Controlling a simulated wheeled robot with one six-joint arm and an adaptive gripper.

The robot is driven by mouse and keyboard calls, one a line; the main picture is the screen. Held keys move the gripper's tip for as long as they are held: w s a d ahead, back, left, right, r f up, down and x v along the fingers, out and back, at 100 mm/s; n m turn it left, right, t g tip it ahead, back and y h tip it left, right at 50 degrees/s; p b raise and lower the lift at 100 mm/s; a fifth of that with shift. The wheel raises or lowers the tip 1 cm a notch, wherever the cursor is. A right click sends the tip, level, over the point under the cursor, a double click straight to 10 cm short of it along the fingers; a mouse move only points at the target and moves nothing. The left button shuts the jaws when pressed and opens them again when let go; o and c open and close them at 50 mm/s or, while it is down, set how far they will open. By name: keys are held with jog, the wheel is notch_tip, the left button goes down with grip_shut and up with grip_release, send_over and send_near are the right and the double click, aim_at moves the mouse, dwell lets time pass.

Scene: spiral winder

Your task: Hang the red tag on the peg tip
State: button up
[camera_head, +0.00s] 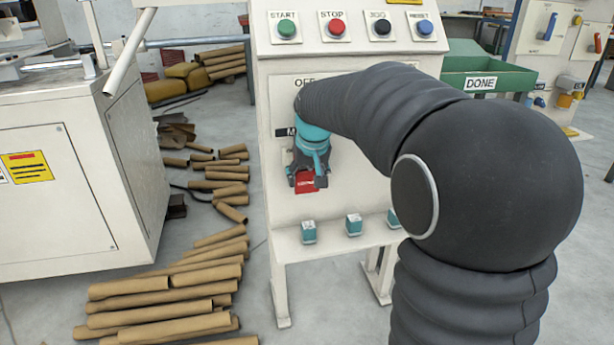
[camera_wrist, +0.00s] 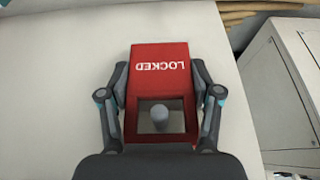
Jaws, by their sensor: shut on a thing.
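The red tag (camera_head: 307,183) reads LOCKED and has a square window at one end. In the head view my arm and gripper hide the peg.
The white panel (camera_head: 285,85) has several buttons on top and a ledge (camera_head: 340,235) with teal blocks below. A green DONE tray (camera_head: 490,75) stands right. A white machine (camera_head: 70,200) and cardboard tubes (camera_head: 165,300) are left.

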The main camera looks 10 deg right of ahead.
jog(key=shift+f, duration=0.2)
jog(key=o, duration=1.1)
jog(key=shift+o, duration=0.2)
